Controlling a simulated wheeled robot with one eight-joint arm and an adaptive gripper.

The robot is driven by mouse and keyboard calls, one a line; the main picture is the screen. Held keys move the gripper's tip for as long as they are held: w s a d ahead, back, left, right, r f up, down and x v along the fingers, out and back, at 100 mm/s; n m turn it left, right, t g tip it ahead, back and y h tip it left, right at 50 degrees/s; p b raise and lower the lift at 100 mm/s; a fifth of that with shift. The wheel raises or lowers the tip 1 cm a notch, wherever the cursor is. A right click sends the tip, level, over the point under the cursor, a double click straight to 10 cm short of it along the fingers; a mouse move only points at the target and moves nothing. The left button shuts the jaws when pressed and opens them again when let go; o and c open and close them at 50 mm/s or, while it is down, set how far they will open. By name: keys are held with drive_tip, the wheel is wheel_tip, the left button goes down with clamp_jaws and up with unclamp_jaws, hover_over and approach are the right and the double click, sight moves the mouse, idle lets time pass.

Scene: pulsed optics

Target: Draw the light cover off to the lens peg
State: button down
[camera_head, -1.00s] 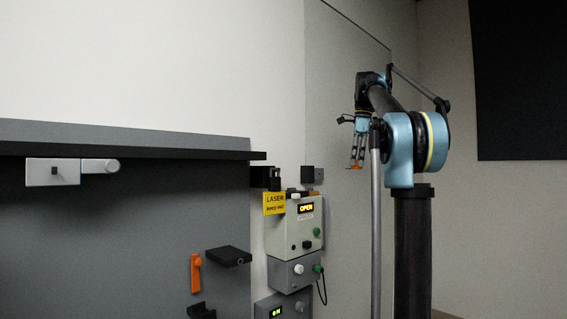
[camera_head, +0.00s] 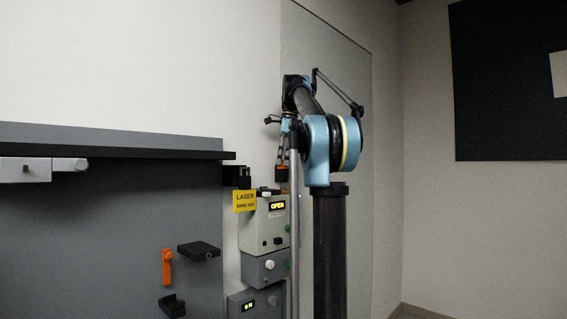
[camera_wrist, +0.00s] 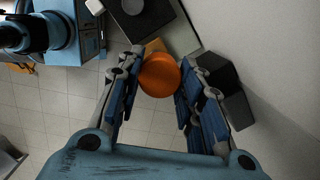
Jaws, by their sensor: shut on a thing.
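An orange round cap (camera_wrist: 159,75), which I take to be the light cover, sits between the fingertips in the wrist view. My gripper (camera_wrist: 157,82) is shut on it, with a finger at each side. In the head view my gripper (camera_head: 283,157) hangs with its fingers down by the wall. I cannot tell whether the cap touches the block. I cannot tell for sure which part is the lens peg.
A beige box (camera_head: 262,229) showing OPEN stands close below my gripper, with a yellow laser sign (camera_head: 244,201) beside it. A black shelf edge (camera_head: 190,154) runs at left. A dark block (camera_wrist: 232,95) is close right of the fingers in the wrist view.

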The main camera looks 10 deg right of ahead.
drive_tip(key=shift+s+f, duration=0.1)
drive_tip(key=shift+f, duration=2.7)
drive_tip(key=shift+d+f, duration=0.1)
drive_tip(key=shift+f, duration=0.95)
drive_tip(key=shift+f, duration=0.15)
drive_tip(key=c, duration=1)
unclamp_jaws()
drive_tip(key=shift+c, duration=0.2)
drive_tip(key=r, duration=0.3)
drive_tip(key=d+r, duration=0.1)
drive_tip(key=r, duration=0.7)
drive_tip(key=shift+s+d+r, duration=0.15)
drive_tip(key=shift+d+r, duration=0.1)
drive_tip(key=shift+d, duration=0.1)
drive_tip(key=shift+r, duration=2.2)
